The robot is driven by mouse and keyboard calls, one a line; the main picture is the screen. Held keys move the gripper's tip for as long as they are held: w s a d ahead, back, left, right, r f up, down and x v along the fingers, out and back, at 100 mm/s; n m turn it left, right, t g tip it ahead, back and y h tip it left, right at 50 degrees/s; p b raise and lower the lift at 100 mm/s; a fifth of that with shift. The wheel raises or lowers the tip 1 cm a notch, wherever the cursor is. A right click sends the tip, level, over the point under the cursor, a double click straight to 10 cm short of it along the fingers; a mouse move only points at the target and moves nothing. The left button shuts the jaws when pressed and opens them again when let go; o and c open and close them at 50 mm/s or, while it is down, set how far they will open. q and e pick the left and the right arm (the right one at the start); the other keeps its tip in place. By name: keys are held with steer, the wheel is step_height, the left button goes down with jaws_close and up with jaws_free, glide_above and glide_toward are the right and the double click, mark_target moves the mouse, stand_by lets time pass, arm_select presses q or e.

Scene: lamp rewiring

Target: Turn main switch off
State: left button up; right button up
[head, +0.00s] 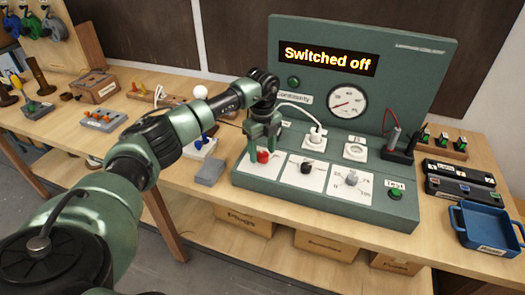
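The green test panel (385,75) stands on the bench, and its lit display (327,58) reads "Switched off". A red switch knob (263,156) sits on the left white plate of the panel's sloped front. My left gripper (263,148) points down right at this knob, with its fingers around or just above it. The fingers partly cover the knob and plate, so I cannot tell whether they touch or grip it. My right gripper is not in view.
A black knob (307,166), a grey knob (352,178) and a green test button (395,194) sit to the right on the panel. A white plug (315,134) is in a socket behind them. A blue tray (487,227) lies at the bench's right end.

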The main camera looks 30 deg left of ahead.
mark_target(262, 154)
arm_select(q)
steer(key=shift+r, duration=0.5)
step_height(262, 154, up, 6)
steer(key=shift+r+b, duration=0.1)
steer(key=shift+b, duration=1)
steer(key=shift+r, duration=0.3)
